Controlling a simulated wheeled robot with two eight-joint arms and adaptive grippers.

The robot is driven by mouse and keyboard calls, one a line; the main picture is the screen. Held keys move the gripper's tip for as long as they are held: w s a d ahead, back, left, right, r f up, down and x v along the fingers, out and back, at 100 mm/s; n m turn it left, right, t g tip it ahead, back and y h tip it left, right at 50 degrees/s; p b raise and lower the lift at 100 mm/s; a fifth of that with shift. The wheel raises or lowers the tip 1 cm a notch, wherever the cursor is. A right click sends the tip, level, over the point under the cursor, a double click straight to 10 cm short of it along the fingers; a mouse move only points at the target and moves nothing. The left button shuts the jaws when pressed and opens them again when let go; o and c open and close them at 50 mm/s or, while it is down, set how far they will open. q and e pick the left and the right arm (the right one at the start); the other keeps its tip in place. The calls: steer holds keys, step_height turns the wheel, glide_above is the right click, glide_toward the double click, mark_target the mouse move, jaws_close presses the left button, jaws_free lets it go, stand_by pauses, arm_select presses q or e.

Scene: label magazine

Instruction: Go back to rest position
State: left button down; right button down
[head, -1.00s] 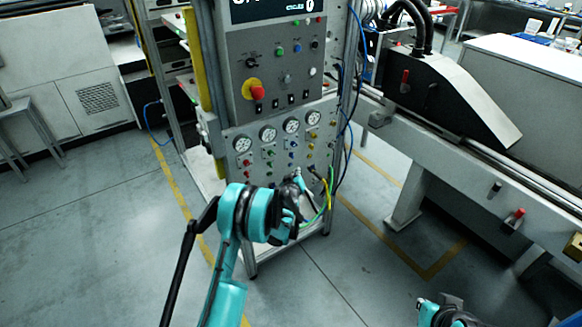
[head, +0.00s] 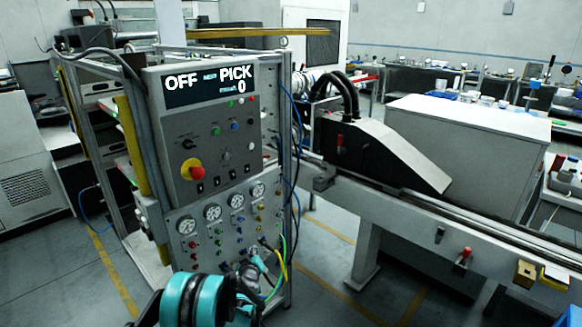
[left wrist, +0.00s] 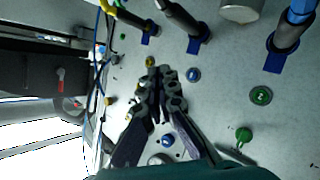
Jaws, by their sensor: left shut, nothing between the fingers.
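My left arm's teal wrist shows at the bottom of the head view, in front of the lower control panel (head: 215,228). My left gripper (head: 256,270) is partly hidden behind that wrist. In the left wrist view the left gripper (left wrist: 160,75) is shut with nothing between its fingers, facing the panel face (left wrist: 225,70). Blue and green knobs (left wrist: 260,96) lie around the fingers. I cannot tell whether the fingertips touch the panel. My right gripper is out of view.
The control cabinet has a display (head: 209,84) reading OFF, PICK and 0, and a red stop button (head: 193,169) on yellow. Cables (head: 283,262) hang at its right side. A conveyor rail (head: 400,205) runs to the right. Open floor (head: 70,285) lies at left.

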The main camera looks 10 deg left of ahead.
arm_select(q)
steer(key=s+d+r+m+g, duration=0.1)
steer(key=s+r+m+g, duration=0.2)
steer(key=s+r, duration=1.4)
steer(key=s+d+f+m+g+h, duration=0.1)
steer(key=s+d+m+g, duration=0.1)
steer(key=s, duration=1.2)
steer(key=s+d+f+m+g+h, duration=0.1)
steer(key=s+d+f+m+g, duration=0.1)
steer(key=s, duration=1.3)
steer(key=shift+f, duration=0.15)
